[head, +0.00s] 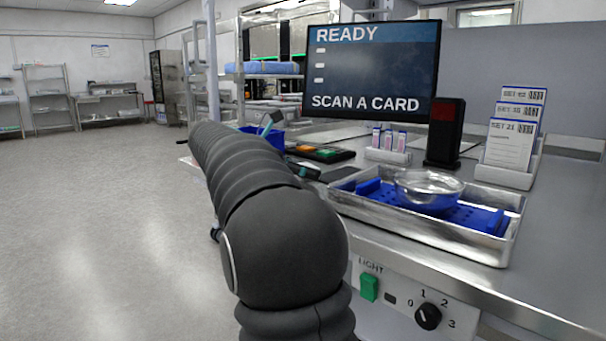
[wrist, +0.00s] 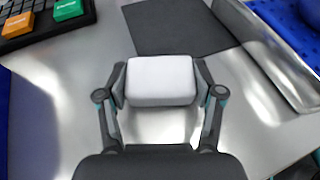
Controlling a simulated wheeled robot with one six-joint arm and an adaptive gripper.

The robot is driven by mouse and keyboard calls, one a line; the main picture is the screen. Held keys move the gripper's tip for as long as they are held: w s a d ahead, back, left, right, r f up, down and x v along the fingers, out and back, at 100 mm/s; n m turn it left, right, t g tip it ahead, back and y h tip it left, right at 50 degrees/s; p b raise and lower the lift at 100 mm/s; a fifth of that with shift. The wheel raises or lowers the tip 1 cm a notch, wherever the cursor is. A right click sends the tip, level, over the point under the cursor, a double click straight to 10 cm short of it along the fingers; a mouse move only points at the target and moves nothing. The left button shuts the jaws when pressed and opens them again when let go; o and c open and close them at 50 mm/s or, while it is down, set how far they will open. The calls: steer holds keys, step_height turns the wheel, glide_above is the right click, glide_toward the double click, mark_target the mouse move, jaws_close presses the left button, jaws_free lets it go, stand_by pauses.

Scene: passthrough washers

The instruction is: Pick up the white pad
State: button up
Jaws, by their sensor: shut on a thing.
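The white pad (wrist: 161,80) is a small block with rounded edges, seen in the wrist view between my gripper's two fingers. My gripper (wrist: 161,88) is shut on it, with a fingertip against its left and right sides. The pad is over the bare steel counter (wrist: 75,85); I cannot tell whether it is touching the counter or raised. In the head view my dark arm hides the pad and most of the gripper.
A dark grey mat (wrist: 180,27) lies just beyond the pad. A keypad (head: 320,153) with green and orange keys is at the back left. A metal tray (head: 455,240) with a blue insert and glass bowl (head: 428,187) stands right. A monitor (head: 372,70) stands behind.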

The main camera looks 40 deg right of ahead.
step_height(320, 180, up, 17)
steer(key=shift+p, duration=0.3)
